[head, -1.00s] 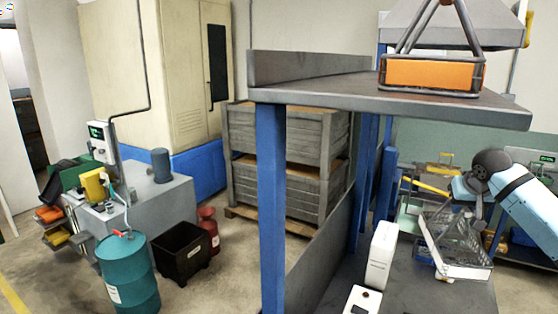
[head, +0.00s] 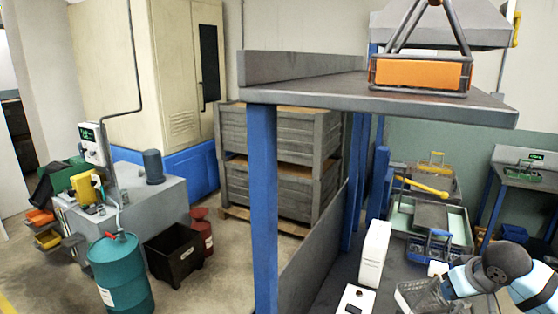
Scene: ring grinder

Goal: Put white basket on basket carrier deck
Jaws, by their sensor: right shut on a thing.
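The white basket (head: 415,295), a mesh basket with a pale rim, is at the lower right of the head view, partly cut off by the bottom edge. My right gripper (head: 440,284) is shut on it at its right side; the fingers are small and partly hidden by the wrist. Beyond it stand a pale green tray-like unit (head: 462,226) with a grey inner surface and a blue-handled carrier (head: 433,247). I cannot tell for sure which surface is the basket carrier deck. My left gripper is not in view.
A white upright box (head: 375,253) and a white device (head: 356,300) stand on the dark bench left of the basket. A blue post (head: 262,200) and an overhead shelf (head: 400,98) with an orange block (head: 420,74) are close by. A yellow-handled carrier (head: 437,168) stands farther back.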

